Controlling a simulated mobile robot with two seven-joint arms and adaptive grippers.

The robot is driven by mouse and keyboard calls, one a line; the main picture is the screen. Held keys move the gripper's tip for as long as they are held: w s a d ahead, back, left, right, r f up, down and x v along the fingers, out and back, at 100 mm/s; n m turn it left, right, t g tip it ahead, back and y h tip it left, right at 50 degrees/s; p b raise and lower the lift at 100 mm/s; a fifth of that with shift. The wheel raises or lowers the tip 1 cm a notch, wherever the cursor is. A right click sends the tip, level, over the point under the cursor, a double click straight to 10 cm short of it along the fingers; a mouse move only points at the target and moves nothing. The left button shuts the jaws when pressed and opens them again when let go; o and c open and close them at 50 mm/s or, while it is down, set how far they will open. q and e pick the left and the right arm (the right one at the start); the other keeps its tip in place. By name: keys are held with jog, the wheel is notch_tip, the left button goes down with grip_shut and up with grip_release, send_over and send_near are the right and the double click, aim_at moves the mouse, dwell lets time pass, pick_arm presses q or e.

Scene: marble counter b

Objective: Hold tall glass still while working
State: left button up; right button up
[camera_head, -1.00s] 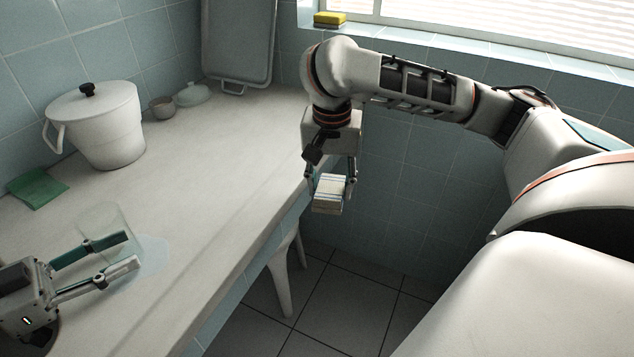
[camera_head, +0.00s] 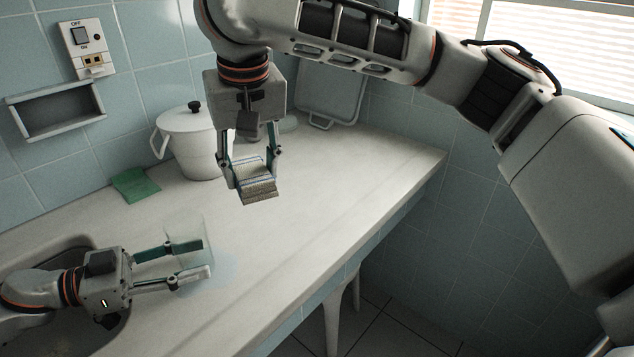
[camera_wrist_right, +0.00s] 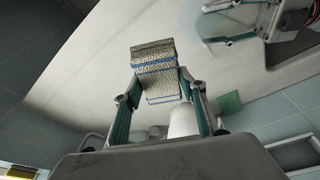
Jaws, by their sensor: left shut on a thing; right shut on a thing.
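My left gripper (camera_head: 200,258) is shut on the glass, one finger on each side. My right gripper (camera_head: 255,176) is shut on a folded beige cloth (camera_head: 258,193) with blue stripes, held in the air above the counter, up and to the right of the glass. The cloth (camera_wrist_right: 156,68) fills the middle of the right wrist view between the fingers. The left gripper (camera_wrist_right: 226,40) shows there at the upper right.
A white lidded pot (camera_head: 190,145), a green cloth (camera_head: 136,185) and a tray (camera_head: 330,95) are towards the wall. A sink (camera_head: 30,262) lies at the left. The counter's middle is clear.

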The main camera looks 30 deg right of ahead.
jog(key=s+a+r+n+y, duration=0.1)
jog(key=a+r+n, duration=0.5)
jog(key=a, duration=0.5)
notch_tip(320, 180, down, 6)
jog(key=m, duration=0.1)
jog(key=shift+s+a, duration=0.15)
jog(key=shift+a, duration=0.05)
jog(key=shift+f, duration=0.15)
dwell(0.9)
